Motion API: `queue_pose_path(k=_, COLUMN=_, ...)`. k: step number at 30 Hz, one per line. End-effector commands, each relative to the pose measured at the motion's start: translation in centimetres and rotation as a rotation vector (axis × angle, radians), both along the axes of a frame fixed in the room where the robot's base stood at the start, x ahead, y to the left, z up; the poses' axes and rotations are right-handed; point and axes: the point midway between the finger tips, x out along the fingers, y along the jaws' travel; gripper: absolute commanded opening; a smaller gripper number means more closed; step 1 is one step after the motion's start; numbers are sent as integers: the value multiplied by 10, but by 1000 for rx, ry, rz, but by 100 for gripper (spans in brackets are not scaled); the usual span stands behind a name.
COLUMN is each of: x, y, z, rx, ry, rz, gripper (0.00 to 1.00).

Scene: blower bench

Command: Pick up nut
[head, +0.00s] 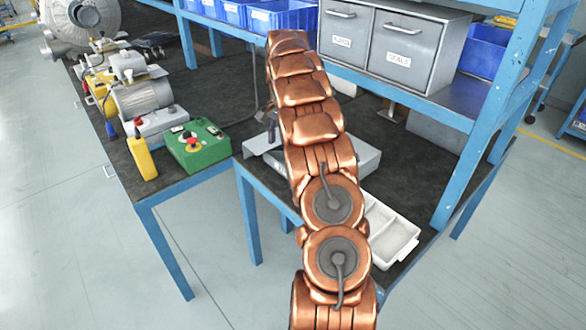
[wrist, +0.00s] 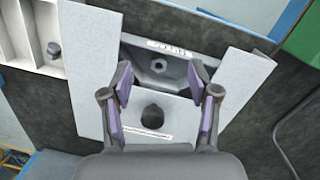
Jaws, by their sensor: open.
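A small grey nut-like piece (wrist: 160,65) with a dark central hole shows in the wrist view. It sits in a recess of a light grey holder (wrist: 88,65) with sloped sides and white labels. My gripper (wrist: 160,78) is open above the holder, and its two purple-padded fingers stand either side of the piece with nothing between them held. I cannot tell the height gap. A dark round part or hole (wrist: 152,116) shows in the holder's nearer section. In the head view the holder (head: 368,161) is partly behind my arm, and my gripper and the piece are hidden.
A white compartment tray (wrist: 18,38) holding a dark small part (wrist: 54,49) lies beside the holder; it also shows in the head view (head: 392,232). Grey drawers (head: 400,50) and a blue shelf post (head: 505,90) stand behind. A green control box (head: 197,147) is left.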

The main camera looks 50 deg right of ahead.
Motion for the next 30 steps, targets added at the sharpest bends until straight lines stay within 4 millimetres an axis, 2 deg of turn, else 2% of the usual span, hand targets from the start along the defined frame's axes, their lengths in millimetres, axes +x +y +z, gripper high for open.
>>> queue_pose_path(k=1, x=0, y=-14, z=-10, rx=9, ry=-4, rz=-30, gripper=60)
queue_pose_path(k=6, x=-1, y=-46, z=-33, rx=27, ry=-20, rz=-109, gripper=60)
queue_pose_path(k=12, x=-4, y=-66, z=-47, rx=40, ry=-35, rz=-164, gripper=60)
queue_pose_path(k=30, x=-4, y=-64, z=-82, rx=45, ry=-35, rz=-174, gripper=60)
